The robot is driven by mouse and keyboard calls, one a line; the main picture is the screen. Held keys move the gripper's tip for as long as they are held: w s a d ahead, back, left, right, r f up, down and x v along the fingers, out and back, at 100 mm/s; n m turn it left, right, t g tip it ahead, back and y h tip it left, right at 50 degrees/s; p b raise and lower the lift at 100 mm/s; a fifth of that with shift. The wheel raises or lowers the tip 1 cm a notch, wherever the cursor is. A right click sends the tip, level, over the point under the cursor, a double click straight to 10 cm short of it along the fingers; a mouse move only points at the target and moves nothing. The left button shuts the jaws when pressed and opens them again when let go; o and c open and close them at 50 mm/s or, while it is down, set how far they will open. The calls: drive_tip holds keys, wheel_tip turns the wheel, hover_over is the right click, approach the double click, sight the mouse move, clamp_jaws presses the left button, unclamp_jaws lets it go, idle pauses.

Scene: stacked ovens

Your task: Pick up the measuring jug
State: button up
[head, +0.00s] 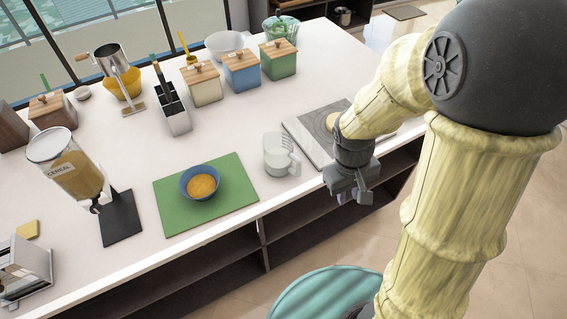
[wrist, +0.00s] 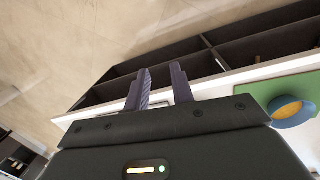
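The measuring jug (head: 277,156) is a clear, see-through jug with a handle on its right side. It stands upright on the white counter, between the green cutting board and the grey hob plate. My gripper (head: 352,197) is to the right of the jug, by the counter's front edge, apart from it. In the wrist view my gripper (wrist: 161,88) shows two dark fingers spread apart with nothing between them. The jug cannot be made out in the wrist view.
A blue bowl (head: 200,184) of orange food sits on the green board (head: 165,222), both left of the jug. The grey hob plate (head: 305,137) lies to the right. Canisters (head: 241,74) and a utensil holder (head: 174,113) stand behind. A teal round seat (head: 320,296) is below the counter.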

sight(283, 159)
drive_tip(key=w+a+f+n+t+h+b, duration=0.1)
drive_tip(key=w+a+f+n+h+b, duration=0.35)
drive_tip(key=a+f+n+h, duration=0.6)
drive_tip(key=a+f+n+t+b, duration=0.1)
drive_tip(key=a+n+t, duration=0.2)
drive_tip(key=a, duration=0.1)
drive_tip(key=a+f+n+t+h+b, duration=0.1)
drive_tip(key=a+n+t, duration=0.3)
drive_tip(key=a, duration=0.1)
drive_tip(key=w+a+f+n+t, duration=0.1)
drive_tip(key=a+f+n+t, duration=0.1)
drive_tip(key=a+n+t, duration=0.1)
drive_tip(key=shift+a+n+t+h+b, duration=0.25)
drive_tip(key=shift+a+n+t+b, duration=0.15)
drive_tip(key=shift+a, duration=0.45)
drive_tip(key=shift+a+r, duration=0.15)
drive_tip(key=shift+a, duration=0.05)
drive_tip(key=shift+d, duration=0.1)
drive_tip(key=p+x, duration=0.4)
drive_tip(key=x, duration=0.8)
drive_tip(key=shift+w+r, duration=0.15)
